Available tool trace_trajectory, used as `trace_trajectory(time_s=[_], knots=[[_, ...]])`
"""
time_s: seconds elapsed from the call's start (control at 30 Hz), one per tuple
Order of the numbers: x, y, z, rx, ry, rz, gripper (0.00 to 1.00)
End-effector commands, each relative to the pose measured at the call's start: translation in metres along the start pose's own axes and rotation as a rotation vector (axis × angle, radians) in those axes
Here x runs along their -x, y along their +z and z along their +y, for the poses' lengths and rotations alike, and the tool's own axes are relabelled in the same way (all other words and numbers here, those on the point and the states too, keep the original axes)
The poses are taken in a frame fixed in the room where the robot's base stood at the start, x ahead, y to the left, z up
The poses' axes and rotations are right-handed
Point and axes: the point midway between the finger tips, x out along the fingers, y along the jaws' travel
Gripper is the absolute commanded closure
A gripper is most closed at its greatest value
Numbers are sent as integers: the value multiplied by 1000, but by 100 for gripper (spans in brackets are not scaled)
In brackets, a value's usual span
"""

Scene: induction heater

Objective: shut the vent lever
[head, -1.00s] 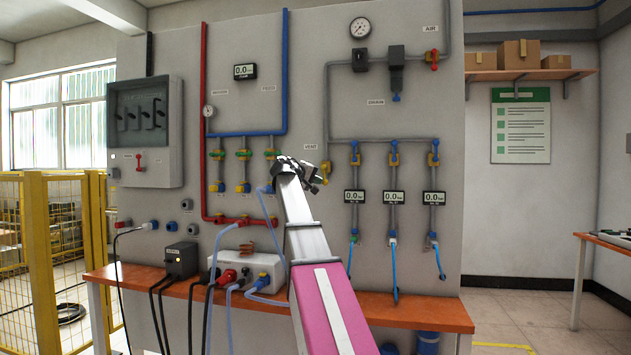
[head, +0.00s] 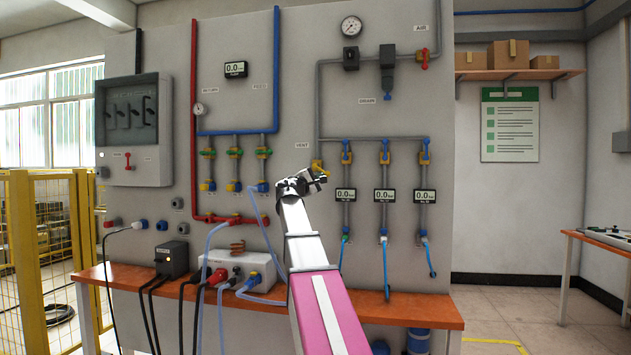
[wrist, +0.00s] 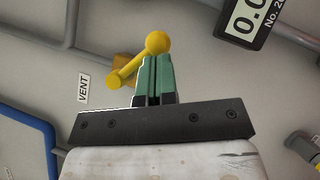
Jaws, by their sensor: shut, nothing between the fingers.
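The yellow vent lever (wrist: 126,71) has a round ball end and shows just past my fingertips in the wrist view, tilted in the picture. The VENT label (wrist: 84,88) is beside it. In the head view the vent valve (head: 317,165) is at the bottom of the grey pipe, partly behind my gripper (head: 318,179). In the wrist view my gripper (wrist: 154,62) is shut, its green fingers together, with nothing between them. The fingertips overlap the ball end's lower edge; I cannot tell whether they touch it.
Digital gauges (head: 345,195) and blue-handled valves (head: 384,155) stand to the right of the vent. The red and blue pipework (head: 236,133) is to the left. An orange bench (head: 400,308) with a white box (head: 235,268) runs below.

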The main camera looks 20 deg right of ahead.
Motion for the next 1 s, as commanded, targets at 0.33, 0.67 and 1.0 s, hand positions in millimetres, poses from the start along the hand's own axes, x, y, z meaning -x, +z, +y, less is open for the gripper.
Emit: trace_trajectory(time_s=[0.33,0.67,1.0], knots=[[-10,14,0,254,170,-1,100],[-15,20,6,359,242,0,100],[-17,23,8,356,240,0,100]])
